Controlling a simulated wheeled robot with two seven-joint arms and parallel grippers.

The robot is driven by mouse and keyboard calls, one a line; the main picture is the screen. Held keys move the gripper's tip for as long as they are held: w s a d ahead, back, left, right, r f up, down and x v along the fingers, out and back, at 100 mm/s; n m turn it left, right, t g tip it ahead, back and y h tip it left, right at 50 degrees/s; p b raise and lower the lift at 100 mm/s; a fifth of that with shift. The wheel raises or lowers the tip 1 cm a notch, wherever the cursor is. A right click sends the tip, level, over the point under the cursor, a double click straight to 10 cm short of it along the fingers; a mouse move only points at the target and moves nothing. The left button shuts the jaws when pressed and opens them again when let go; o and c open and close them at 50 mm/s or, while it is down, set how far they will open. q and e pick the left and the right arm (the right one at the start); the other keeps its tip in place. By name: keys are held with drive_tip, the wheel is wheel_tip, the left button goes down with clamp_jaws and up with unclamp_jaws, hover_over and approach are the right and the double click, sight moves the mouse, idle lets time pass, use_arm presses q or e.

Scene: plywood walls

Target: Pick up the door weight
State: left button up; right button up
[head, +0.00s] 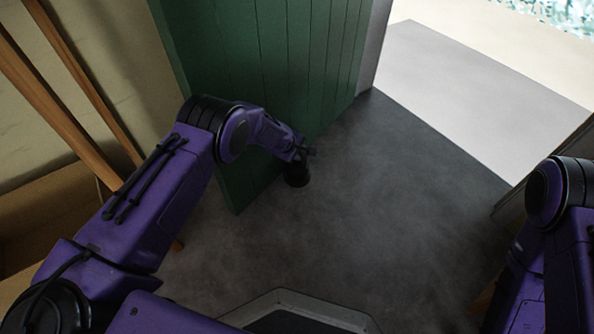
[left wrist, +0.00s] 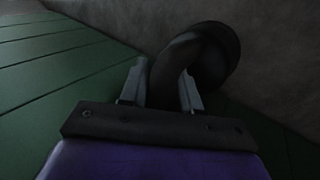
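The door weight (head: 297,179) is a small dark, rounded thing low by the green door, under my left gripper in the head view. In the left wrist view the door weight (left wrist: 212,48) is black, with a thick curved handle that comes down between my fingers. My left gripper (left wrist: 163,80) has its two grey fingers close in on either side of this handle, with little or no gap. In the head view my left gripper (head: 303,152) is small and dark, right above the weight. Whether the weight touches the floor is hard to tell. My right gripper is out of view.
The green door (head: 280,80) stands open just left of and behind the weight. Grey floor (head: 380,200) is clear to the right. A bright doorway (head: 470,100) lies beyond. Wooden poles (head: 60,100) lean at the left wall.

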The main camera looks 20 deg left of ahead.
use_arm(q)
clamp_jaws()
idle(1.2)
drive_tip(key=shift+r, duration=0.15)
